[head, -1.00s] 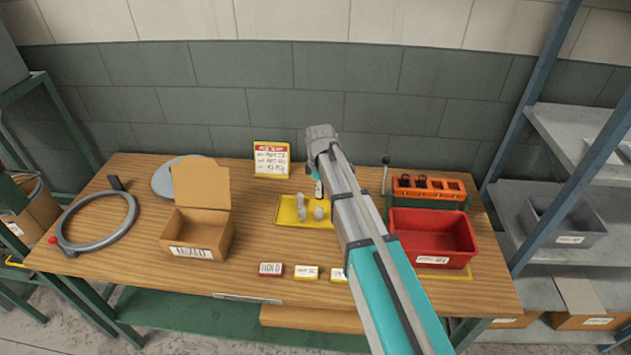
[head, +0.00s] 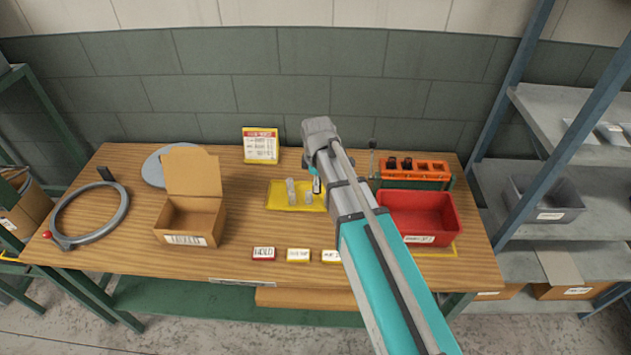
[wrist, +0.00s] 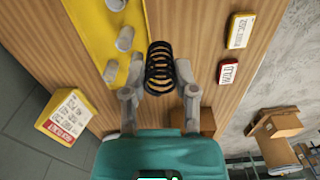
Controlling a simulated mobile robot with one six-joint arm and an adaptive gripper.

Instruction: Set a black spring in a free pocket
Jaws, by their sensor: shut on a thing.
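A black spring (wrist: 159,67) is held between the two fingers of my gripper (wrist: 159,88) in the wrist view, above the table. In the head view my arm hides most of the gripper, near the right side of the yellow tray (head: 276,201). The orange pocket rack (head: 431,178) stands at the back right of the table, beyond my arm. Dark pieces sit in its left pockets, and the pockets to the right look free.
A red bin (head: 440,235) stands in front of the rack. Grey pegs (head: 291,191) rise from the yellow tray. An open cardboard box (head: 190,220) and a grey ring (head: 122,205) are on the left. Small label blocks (head: 263,254) line the front.

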